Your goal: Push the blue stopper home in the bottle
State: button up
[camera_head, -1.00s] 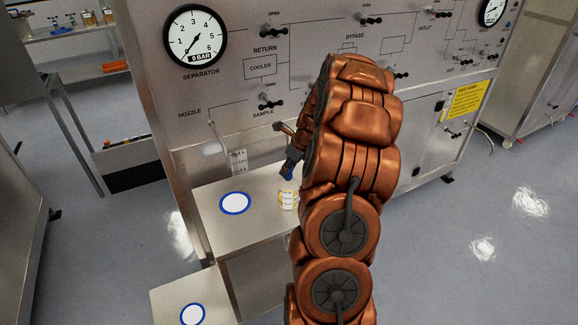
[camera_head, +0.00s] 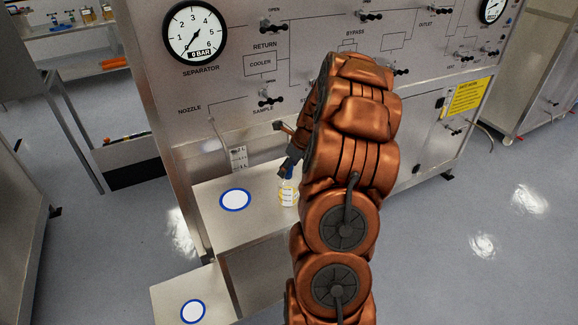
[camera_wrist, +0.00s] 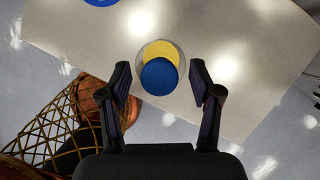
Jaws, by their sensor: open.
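The bottle (camera_head: 287,196) is clear with yellow contents and stands on the metal bench top, right of the blue-ringed white disc. The blue stopper (camera_head: 288,172) is at the bottle's mouth, just below my gripper (camera_head: 291,163). In the wrist view the blue stopper (camera_wrist: 159,77) is a round disc overlapping the bottle (camera_wrist: 160,47), whose yellow contents show above it. My gripper (camera_wrist: 160,72) is open, with one finger on each side of the stopper and a gap at both sides. How deep the stopper sits in the neck cannot be told.
A blue-ringed white disc (camera_head: 235,201) lies on the bench top (camera_head: 225,230). A lower step at the front left has another ringed disc (camera_head: 193,312). The steel panel (camera_head: 225,95) with gauges and valve handles rises close behind. The bench around the bottle is otherwise clear.

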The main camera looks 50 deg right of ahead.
jog(key=shift+r, duration=0.1)
jog(key=v, duration=1.1)
jog(key=shift+s+r, duration=0.15)
jog(key=shift+r, duration=0.25)
jog(key=s+a+r+n+g+y, duration=0.1)
jog(key=s+a+r+n+g, duration=0.1)
jog(key=a+n, duration=0.75)
jog(key=s+a+r+n+g, duration=0.15)
jog(key=a+n, duration=0.35)
jog(key=a, duration=1)
jog(key=s+a+n+g+h, duration=0.1)
jog(key=s+a+n, duration=0.6)
jog(key=s+n, duration=0.2)
jog(key=s+a+f+n+g, duration=0.1)
jog(key=s+a+n+g, duration=0.1)
jog(key=s+a+n, duration=0.4)
jog(key=s+n, duration=0.4)
jog(key=s, duration=0.2)
jog(key=shift+s+a+f+h, duration=0.25)
jog(key=shift+s+a+h, duration=0.1)
jog(key=shift+h, duration=0.05)
